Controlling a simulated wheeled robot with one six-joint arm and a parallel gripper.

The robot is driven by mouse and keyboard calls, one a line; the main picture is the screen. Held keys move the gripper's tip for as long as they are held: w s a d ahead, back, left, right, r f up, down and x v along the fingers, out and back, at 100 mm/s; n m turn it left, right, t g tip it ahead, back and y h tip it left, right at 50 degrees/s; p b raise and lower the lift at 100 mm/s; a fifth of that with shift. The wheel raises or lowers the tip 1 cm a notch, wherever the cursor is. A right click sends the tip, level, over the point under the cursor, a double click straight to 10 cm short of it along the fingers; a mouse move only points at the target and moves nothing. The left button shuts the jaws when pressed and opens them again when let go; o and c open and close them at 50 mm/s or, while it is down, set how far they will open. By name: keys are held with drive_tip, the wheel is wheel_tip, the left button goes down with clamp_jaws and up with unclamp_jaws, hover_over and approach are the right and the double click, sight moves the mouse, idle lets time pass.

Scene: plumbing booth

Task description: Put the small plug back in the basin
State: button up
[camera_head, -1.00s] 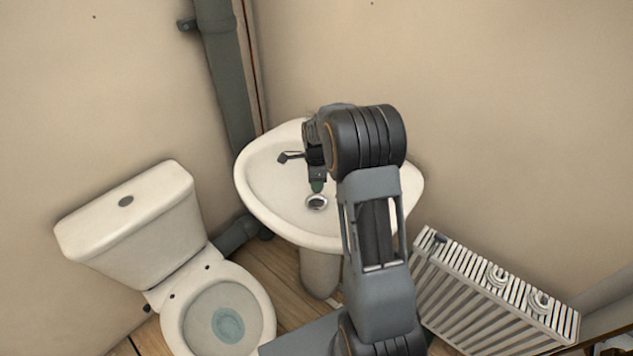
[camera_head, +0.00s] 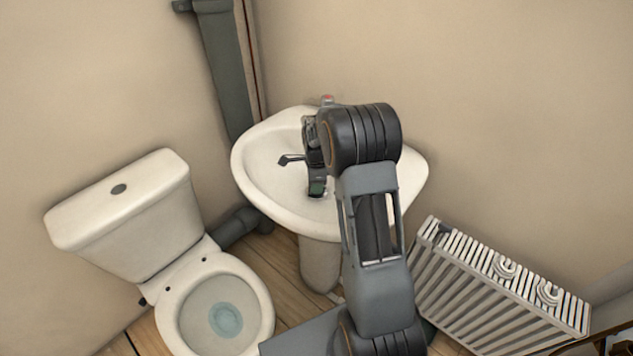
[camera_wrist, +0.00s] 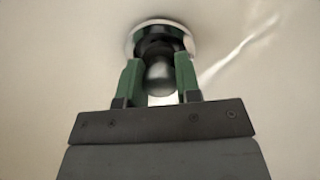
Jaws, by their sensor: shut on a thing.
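The white basin (camera_head: 262,185) stands in the corner. My gripper (camera_head: 317,189) is down inside it over the drain, which is hidden in the head view. In the wrist view my gripper's green fingers (camera_wrist: 158,79) are shut on the small plug (camera_wrist: 158,48), a dark piece with a shiny round metal knob between the fingers. The plug overlaps the bright drain ring (camera_wrist: 133,38). I cannot tell whether it is inside the hole or just above it.
A tap (camera_head: 291,159) juts out close to the left of my gripper. A toilet (camera_head: 125,210) stands to the left and a white radiator (camera_head: 490,285) to the right. A grey pipe (camera_head: 226,75) runs down the wall behind the basin.

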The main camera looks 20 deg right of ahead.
drive_tip(key=o, duration=1.1)
wheel_tip(320, 180, up, 14)
drive_tip(key=shift+f+p, duration=0.1)
drive_tip(key=shift+p, duration=0.9)
